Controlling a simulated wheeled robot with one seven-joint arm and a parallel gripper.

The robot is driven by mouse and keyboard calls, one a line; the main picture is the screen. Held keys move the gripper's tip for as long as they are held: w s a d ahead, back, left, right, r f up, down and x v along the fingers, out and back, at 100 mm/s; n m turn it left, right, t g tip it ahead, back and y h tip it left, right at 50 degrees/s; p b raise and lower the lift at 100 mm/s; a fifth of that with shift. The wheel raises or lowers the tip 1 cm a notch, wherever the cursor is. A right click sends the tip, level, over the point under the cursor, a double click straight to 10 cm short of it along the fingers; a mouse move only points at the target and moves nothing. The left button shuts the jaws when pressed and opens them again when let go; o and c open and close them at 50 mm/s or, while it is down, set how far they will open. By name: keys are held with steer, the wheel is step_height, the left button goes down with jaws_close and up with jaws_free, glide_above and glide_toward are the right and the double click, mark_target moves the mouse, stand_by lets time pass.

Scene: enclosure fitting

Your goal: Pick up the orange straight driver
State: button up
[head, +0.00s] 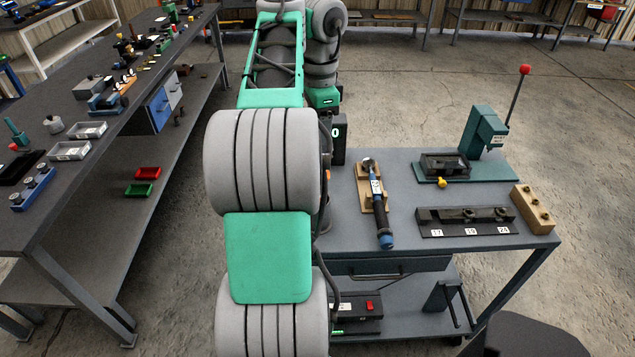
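A small orange patch (327,175) shows on a dark upright shape at the left end of the near bench, just right of my arm's large grey joint. It may be part of the orange straight driver, but most of it is hidden by my arm. No complete orange driver is visible. My arm reaches forward and then bends down at the wrist. The dark body of my gripper (338,140) hangs below the wrist, above the bench's far left edge. Its fingertips are hidden, so I cannot tell whether it is open or holding something.
The near bench (405,240) holds a blue-and-black tool (379,215) on a wooden cradle, a green press (485,135), a black numbered rack (465,216) and a wooden block (533,207). A long cluttered bench (75,130) stands left. Floor lies between the benches.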

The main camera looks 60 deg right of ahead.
steer(key=f+b, duration=0.1)
steer(key=f, duration=0.1)
steer(key=f+b, duration=0.3)
steer(key=f, duration=0.1)
steer(key=shift+w+f, duration=0.1)
steer(key=shift+w, duration=0.15)
jaws_close()
stand_by(0.9)
steer(key=shift+r, duration=0.2)
